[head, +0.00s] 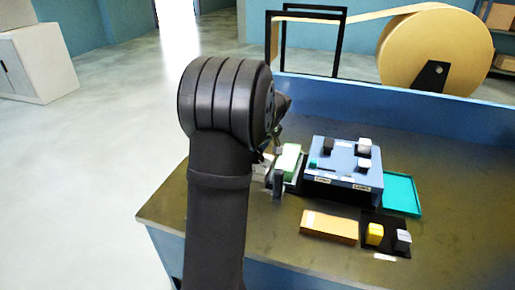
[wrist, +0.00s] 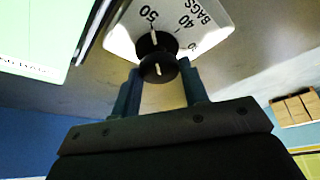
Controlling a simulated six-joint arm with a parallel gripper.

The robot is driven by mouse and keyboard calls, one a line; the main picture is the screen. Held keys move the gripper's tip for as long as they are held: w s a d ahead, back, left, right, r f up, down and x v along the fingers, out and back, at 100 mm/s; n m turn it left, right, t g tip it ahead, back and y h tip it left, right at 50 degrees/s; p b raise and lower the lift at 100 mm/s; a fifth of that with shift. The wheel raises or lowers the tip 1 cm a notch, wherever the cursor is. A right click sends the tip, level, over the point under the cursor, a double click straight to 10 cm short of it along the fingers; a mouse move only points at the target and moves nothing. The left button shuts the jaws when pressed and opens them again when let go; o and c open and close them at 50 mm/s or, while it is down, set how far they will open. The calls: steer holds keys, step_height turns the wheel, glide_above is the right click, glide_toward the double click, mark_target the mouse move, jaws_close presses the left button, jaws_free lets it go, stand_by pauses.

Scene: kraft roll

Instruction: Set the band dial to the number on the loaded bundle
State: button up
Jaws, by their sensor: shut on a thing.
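My gripper (wrist: 160,92) is shut on the black knob of the band dial (wrist: 152,45), with one finger on each side of it. The dial's white plate (wrist: 207,22) reads 50, 40 and BAGS; the rest of its scale is out of view or covered. The white marks on the knob line up roughly toward 50. A pale green block (wrist: 35,30), perhaps the loaded bundle, is at the upper left; its cut-off print is not readable as a number. It also shows in the head view (head: 289,158). There my arm hides the gripper and most of the dial.
A blue unit (head: 340,178) with dark and grey knobs stands right of the green block, with a teal tray (head: 402,193) beside it. A brown block (head: 329,227), a yellow block (head: 375,233) and a grey block (head: 402,240) lie in front. A kraft roll (head: 435,50) stands behind.

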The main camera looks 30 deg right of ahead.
stand_by(0.3)
steer(key=o, duration=0.9)
steer(key=shift+o, duration=0.2)
steer(key=v, duration=1.7)
steer(key=shift+r, duration=0.3)
steer(key=x, duration=1.7)
steer(key=shift+f, duration=0.3)
steer(key=shift+r, duration=0.1)
